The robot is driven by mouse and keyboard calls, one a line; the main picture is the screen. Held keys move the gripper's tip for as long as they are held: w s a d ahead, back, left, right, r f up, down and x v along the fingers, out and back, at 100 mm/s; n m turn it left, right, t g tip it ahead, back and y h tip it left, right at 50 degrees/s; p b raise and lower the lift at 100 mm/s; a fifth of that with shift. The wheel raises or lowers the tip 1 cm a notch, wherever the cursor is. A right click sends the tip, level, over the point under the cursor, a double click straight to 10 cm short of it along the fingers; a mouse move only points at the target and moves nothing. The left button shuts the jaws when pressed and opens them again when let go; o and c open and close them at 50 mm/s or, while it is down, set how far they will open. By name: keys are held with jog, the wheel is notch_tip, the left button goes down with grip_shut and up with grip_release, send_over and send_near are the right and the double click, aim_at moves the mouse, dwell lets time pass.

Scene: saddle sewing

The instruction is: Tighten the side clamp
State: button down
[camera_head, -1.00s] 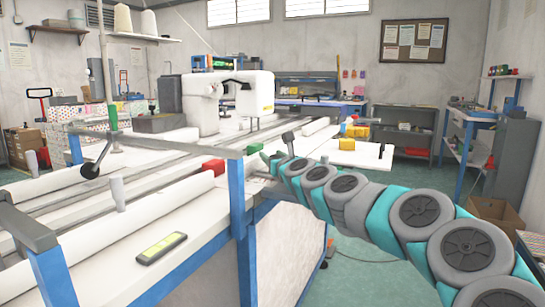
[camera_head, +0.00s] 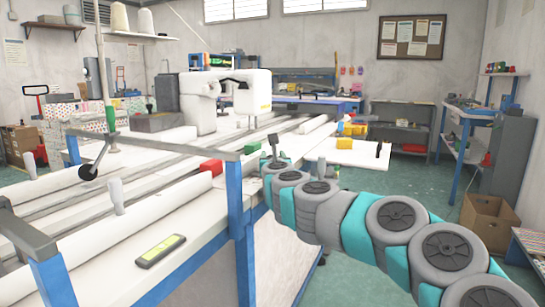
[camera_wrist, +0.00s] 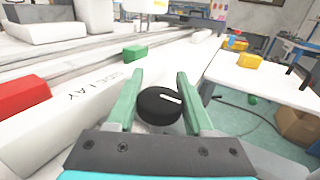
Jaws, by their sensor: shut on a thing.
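In the wrist view my gripper (camera_wrist: 158,76) has its two green fingers on either side of a round black knob (camera_wrist: 158,105) with a short white mark. The fingers are shut on this knob, which I take to be the side clamp's. The knob sits low between the fingers, beside the table's long edge. The clamp's body below the knob is hidden by my gripper. In the head view my arm reaches to the right side of the long table, and the fingers cannot be made out.
A red block (camera_head: 211,167) lies on the long table near a blue-legged frame (camera_head: 235,200). A white sewing machine (camera_head: 250,90) stands behind. A black-knobbed lever (camera_head: 88,172) is at left.

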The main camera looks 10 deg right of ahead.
jog(key=c, duration=0.6)
grip_release()
jog(key=shift+s, duration=0.1)
jog(key=shift+s+a+b, duration=0.15)
jog(key=shift+s+b, duration=0.1)
jog(key=shift+s, duration=1)
jog(key=shift+s+a+b, duration=0.2)
jog(key=shift+s, duration=1.1)
jog(key=shift+s+a+b, duration=0.15)
jog(key=shift+s+b, duration=0.1)
jog(key=shift+s, duration=1)
